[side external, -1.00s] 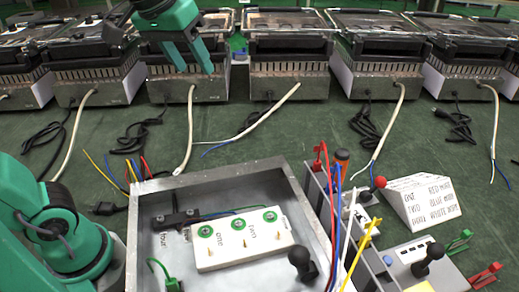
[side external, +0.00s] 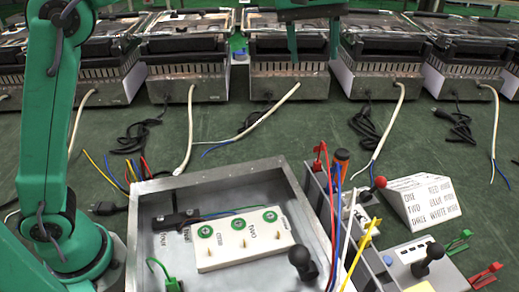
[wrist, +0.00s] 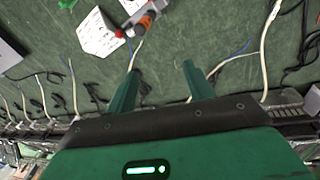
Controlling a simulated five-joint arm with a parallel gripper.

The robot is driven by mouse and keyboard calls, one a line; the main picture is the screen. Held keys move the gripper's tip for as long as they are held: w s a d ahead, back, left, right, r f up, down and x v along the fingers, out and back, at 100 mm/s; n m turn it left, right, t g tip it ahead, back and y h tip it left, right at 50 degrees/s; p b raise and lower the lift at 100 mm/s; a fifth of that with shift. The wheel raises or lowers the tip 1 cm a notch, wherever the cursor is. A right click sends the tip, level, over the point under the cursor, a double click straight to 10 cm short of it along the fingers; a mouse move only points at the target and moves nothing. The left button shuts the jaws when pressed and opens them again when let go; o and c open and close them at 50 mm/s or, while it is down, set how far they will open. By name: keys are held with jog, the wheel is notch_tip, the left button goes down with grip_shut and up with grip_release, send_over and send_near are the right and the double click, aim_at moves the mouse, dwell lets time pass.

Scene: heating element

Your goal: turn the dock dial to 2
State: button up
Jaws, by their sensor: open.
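My gripper (side external: 314,58) is open and empty, high above the bench in front of the machines at the back. Its two green fingers stand apart in the wrist view (wrist: 160,70). The grey dock (side external: 410,256) at the lower right carries a black knob (side external: 432,252) that looks like the dial, standing on a pale panel. Its numbers and setting are too small to read. My gripper is well above and far from the dock and touches nothing. I cannot make out the dial in the wrist view.
A metal tray (side external: 150,190) holds a white terminal block (side external: 243,240) and a black ball knob (side external: 300,259). A rack (side external: 322,200) with upright coloured wires stands between tray and dock. A white lettered sign (side external: 420,200) stands behind the dock. Cables lie on the green surface.

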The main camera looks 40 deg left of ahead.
jog(key=w+d+f+n+g, duration=0.1)
jog(key=d+f+n, duration=0.1)
jog(key=d+f, duration=0.45)
jog(key=w+d+f+n+g, duration=0.1)
jog(key=w+d+f+n, duration=0.15)
jog(key=d, duration=0.65)
jog(key=shift+m+y, duration=0.25)
jog(key=shift+y, duration=0.15)
jog(key=f, duration=1.8)
jog(key=shift+s+a+f, duration=0.25)
jog(key=shift+s, duration=0.05)
jog(key=shift+f, duration=0.1)
jog(key=shift+f, duration=3.75)
jog(key=c, duration=1)
